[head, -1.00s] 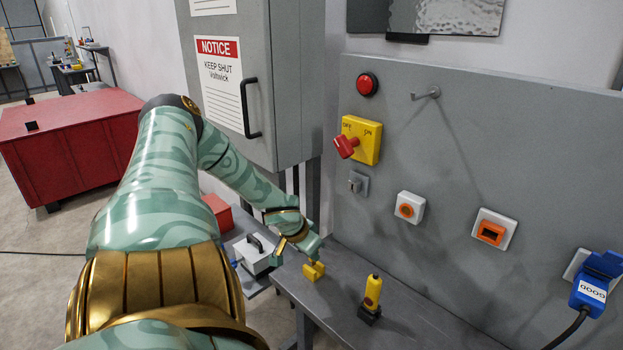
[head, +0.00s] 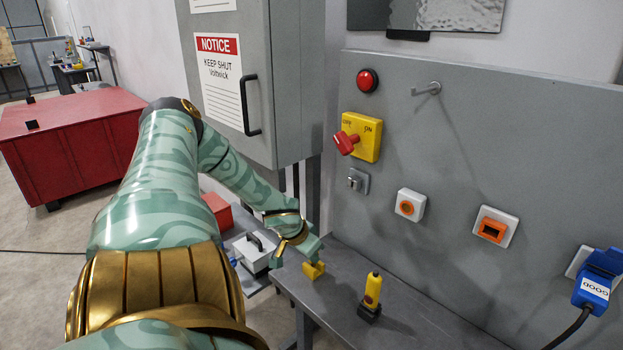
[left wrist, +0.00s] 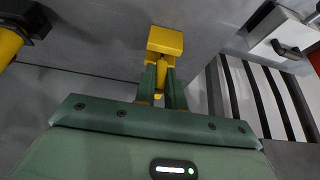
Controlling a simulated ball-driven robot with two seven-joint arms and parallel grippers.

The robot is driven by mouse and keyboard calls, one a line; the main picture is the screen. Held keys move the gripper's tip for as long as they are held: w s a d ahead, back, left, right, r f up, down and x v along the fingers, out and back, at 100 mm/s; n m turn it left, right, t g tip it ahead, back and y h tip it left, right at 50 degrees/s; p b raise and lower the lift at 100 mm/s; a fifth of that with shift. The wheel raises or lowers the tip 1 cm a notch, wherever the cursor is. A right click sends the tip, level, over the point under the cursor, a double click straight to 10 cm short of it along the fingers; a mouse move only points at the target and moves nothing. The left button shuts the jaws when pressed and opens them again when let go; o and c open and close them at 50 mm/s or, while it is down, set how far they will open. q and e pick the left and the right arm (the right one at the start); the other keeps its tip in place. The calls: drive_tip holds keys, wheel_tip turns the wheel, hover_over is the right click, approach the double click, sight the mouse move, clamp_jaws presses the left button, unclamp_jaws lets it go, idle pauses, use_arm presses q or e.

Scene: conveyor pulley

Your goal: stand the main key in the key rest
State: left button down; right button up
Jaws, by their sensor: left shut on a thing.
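My left gripper (head: 312,256) is low over the near left end of the bench, shut on a small yellow piece that I take for the main key. In the left wrist view the yellow piece (left wrist: 158,80) shows between the two green fingers. A yellow block (head: 314,271), which looks like the key rest, is directly at the fingertips; it also shows in the left wrist view (left wrist: 165,41). The fingers hide most of the key, so I cannot tell whether it is seated in the block. My right gripper is not in view.
A yellow and black handheld unit (head: 371,295) stands on the grey bench (head: 415,325), right of the gripper. The panel behind carries a yellow switch with a red knob (head: 360,138), sockets and a blue plug (head: 597,278). A grey cabinet (head: 285,80) stands behind my arm.

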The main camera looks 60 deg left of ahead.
use_arm(q)
drive_tip(key=shift+f+b, duration=0.35)
drive_tip(key=shift+f, duration=0.25)
drive_tip(key=c, duration=1.4)
unclamp_jaws()
drive_tip(key=shift+r+p, duration=2.9)
drive_tip(key=shift+r, duration=1.65)
